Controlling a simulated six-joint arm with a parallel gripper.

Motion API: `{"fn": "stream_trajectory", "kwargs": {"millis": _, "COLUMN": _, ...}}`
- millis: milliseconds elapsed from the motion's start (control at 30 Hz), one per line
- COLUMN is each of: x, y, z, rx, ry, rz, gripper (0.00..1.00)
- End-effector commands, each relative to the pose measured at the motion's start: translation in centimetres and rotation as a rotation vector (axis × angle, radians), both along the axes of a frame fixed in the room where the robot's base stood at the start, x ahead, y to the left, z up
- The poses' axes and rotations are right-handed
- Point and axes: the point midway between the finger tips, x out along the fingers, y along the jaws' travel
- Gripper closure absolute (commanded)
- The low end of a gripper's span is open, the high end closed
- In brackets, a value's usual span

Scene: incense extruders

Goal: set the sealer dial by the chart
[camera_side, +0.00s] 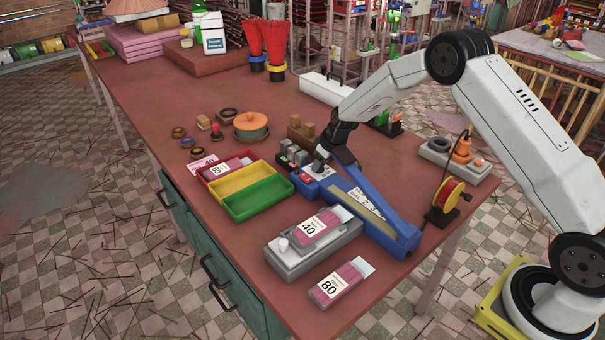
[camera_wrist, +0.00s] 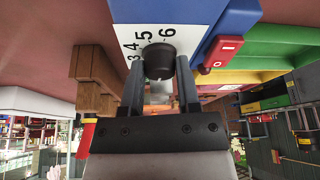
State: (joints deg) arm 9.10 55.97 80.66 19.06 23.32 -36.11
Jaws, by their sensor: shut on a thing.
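The blue sealer (camera_side: 400,235) lies along the middle of the table in the side view, its long arm slanting towards the right front. My gripper (camera_side: 322,166) points down at its left end; the fingers hide the dial there. In the wrist view my gripper (camera_wrist: 160,85) is shut on the black dial (camera_wrist: 160,60), one finger on each side. The white dial plate (camera_wrist: 190,38) shows 3, 4, 5 and 6; other numbers are hidden. I cannot tell which number the dial points at. A white printed label (camera_side: 368,203), too small to read, lies on the sealer.
A red switch (camera_wrist: 222,50) sits beside the dial plate. Red, yellow and green trays (camera_side: 258,201) stand left of the sealer. A grey box (camera_side: 287,260) holds a packet marked 40 (camera_side: 318,226); a packet marked 80 (camera_side: 340,284) lies in front. A spool (camera_side: 449,195) stands right.

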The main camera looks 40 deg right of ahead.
Motion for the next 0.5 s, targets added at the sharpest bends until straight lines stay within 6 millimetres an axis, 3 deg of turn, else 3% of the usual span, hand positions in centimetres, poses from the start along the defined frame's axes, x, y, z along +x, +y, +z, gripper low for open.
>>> {"fn": "stream_trajectory", "kwargs": {"millis": 433, "x": 0.0, "y": -0.03, "z": 0.02, "rx": 0.0, "ry": -0.002, "rz": -0.034, "gripper": 1.0}}
{"fn": "stream_trajectory", "kwargs": {"millis": 467, "x": 0.0, "y": -0.03, "z": 0.02, "rx": 0.0, "ry": -0.002, "rz": -0.034, "gripper": 0.56}}
{"fn": "stream_trajectory", "kwargs": {"millis": 500, "x": 0.0, "y": -0.03, "z": 0.02, "rx": 0.0, "ry": -0.002, "rz": -0.033, "gripper": 0.43}}
